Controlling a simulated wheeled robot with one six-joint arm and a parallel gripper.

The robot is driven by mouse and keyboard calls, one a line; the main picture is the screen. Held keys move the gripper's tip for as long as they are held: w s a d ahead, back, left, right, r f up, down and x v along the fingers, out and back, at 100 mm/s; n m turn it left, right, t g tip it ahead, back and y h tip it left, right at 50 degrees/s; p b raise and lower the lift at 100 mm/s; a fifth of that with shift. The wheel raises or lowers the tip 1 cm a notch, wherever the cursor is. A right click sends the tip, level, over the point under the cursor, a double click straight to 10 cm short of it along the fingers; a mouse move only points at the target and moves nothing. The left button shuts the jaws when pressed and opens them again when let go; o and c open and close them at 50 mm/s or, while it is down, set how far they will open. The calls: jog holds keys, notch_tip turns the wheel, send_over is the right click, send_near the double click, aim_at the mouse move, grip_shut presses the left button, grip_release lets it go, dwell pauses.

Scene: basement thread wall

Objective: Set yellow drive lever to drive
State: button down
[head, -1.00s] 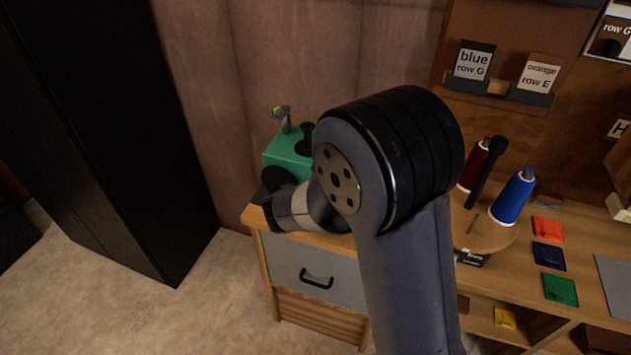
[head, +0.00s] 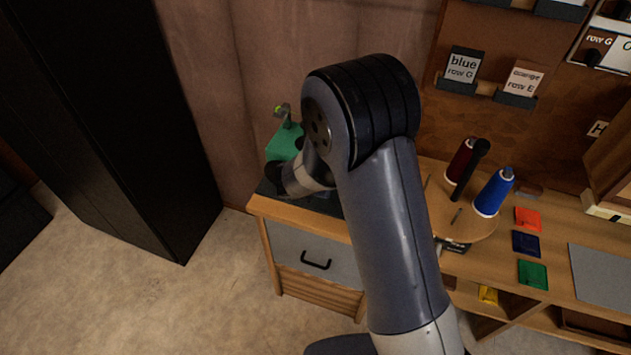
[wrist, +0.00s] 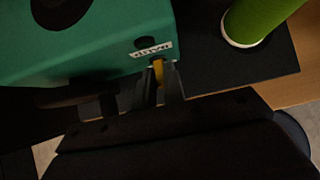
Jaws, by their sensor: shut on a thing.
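The yellow drive lever (wrist: 159,76) shows in the wrist view as a small yellow piece on the side of the green machine (wrist: 100,45), just below a white label whose word I cannot read surely. My gripper (wrist: 160,84) is shut on the lever, one dark finger on each side of it. In the head view the green machine (head: 284,143) stands on the cabinet top, partly behind my arm. My gripper and the lever are hidden there by my arm.
A green thread cone (wrist: 247,20) stands close right of the machine. A round stand (head: 468,218) holds a dark red cone (head: 460,163) and a blue cone (head: 493,193). Coloured packets, including a green one (head: 533,274), lie on the bench. A black cabinet (head: 120,120) stands left.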

jog(key=c, duration=1.5)
grip_release()
jog(key=shift+r, duration=0.1)
jog(key=v, duration=1)
jog(key=shift+s+a+r+p, duration=0.1)
jog(key=shift+s+r+p, duration=0.15)
jog(key=shift+p, duration=0.15)
jog(key=b+x, duration=0.1)
jog(key=x, duration=1)
